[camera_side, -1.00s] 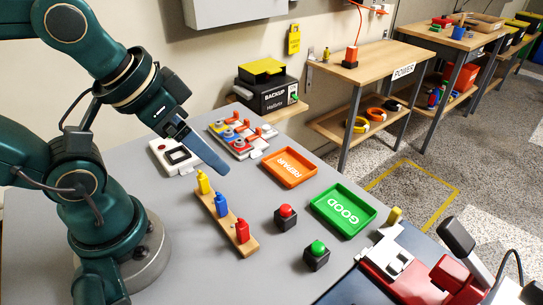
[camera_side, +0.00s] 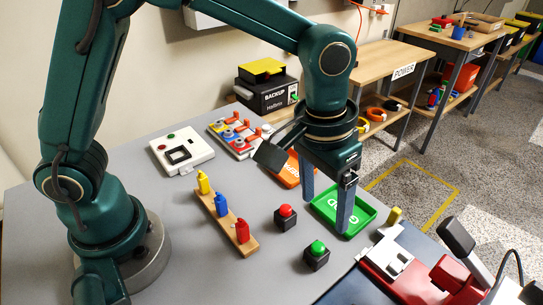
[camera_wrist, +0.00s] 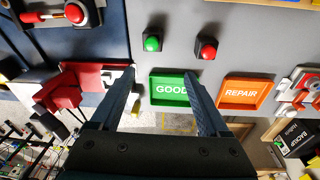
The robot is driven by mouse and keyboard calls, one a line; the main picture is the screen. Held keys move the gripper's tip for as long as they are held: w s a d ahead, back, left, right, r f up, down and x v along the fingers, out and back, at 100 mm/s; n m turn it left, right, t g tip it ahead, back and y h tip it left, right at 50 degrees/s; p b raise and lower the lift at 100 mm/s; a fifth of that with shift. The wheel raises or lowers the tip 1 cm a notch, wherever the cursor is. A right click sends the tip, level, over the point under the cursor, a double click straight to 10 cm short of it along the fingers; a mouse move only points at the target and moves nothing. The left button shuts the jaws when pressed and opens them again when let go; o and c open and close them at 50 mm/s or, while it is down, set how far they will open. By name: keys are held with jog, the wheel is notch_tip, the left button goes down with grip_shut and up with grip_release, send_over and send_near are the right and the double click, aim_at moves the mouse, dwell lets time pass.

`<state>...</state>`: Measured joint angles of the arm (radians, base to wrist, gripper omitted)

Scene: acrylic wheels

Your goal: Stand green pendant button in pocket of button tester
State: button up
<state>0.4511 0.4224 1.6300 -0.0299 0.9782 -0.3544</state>
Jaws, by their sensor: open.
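The green pendant button (camera_side: 317,257) is a black block with a green cap. It stands upright on the grey table near the front edge, and also shows at the top of the wrist view (camera_wrist: 152,43). The button tester seems to be the white box (camera_side: 193,160) at the back left, with a dark square pocket and small red and green spots. Its pocket looks empty. My gripper (camera_side: 324,215) points down over the green GOOD tray, fingers apart and empty, behind the green button. In the wrist view, my gripper (camera_wrist: 160,75) has nothing between its fingers.
A red button block (camera_side: 286,217) stands close to the green one. A wooden rack (camera_side: 222,222) holds yellow, blue and red pieces. The GOOD tray (camera_side: 366,227) and orange REPAIR tray (camera_wrist: 245,106) lie nearby. A red-and-white fixture (camera_side: 395,268) is at right.

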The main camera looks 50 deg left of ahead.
aim_at(319, 246)
jog(key=shift+m+g+y, duration=0.3)
jog(key=shift+m+g, duration=0.1)
jog(key=shift+g, duration=0.2)
jog(key=f, duration=0.1)
jog(key=s+d+f, duration=0.1)
jog(key=f, duration=0.2)
jog(key=shift+s+d, duration=0.35)
jog(key=shift+s, duration=0.05)
jog(key=shift+d+f, duration=0.1)
jog(key=shift+f, duration=2.3)
jog(key=shift+c, duration=0.3)
grip_shut()
